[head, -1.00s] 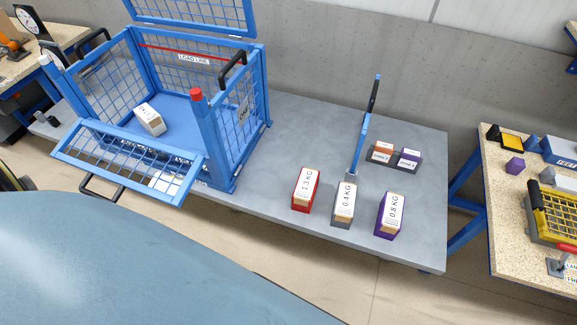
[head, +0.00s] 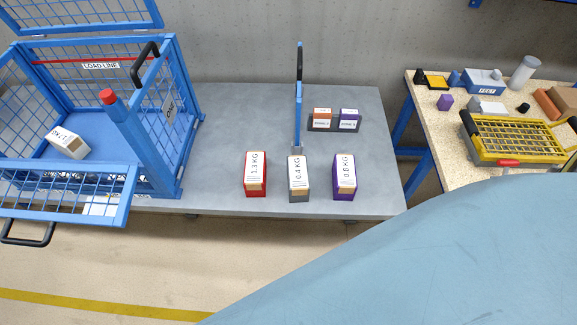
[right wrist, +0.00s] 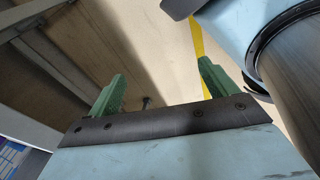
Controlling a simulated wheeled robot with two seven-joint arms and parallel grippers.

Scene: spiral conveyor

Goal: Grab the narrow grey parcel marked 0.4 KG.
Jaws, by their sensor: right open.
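The narrow grey parcel marked 0.4 KG (head: 298,176) stands on the grey table, its white label facing up. It is between a red parcel marked 1.3 KG (head: 256,173) on its left and a purple parcel marked 0.8 KG (head: 344,176) on its right, with gaps on both sides. A blue upright post (head: 298,118) stands just behind it. In the right wrist view my right gripper (right wrist: 160,85) shows two green fingers wide apart with nothing between them. Neither gripper shows in the head view.
A blue mesh cage (head: 165,130) with its front flap lowered stands at the left, holding a white-topped parcel (head: 68,142). Small orange and purple blocks sit in a dark holder (head: 320,127) behind. A workbench (head: 425,120) with a yellow basket (head: 515,138) is at right.

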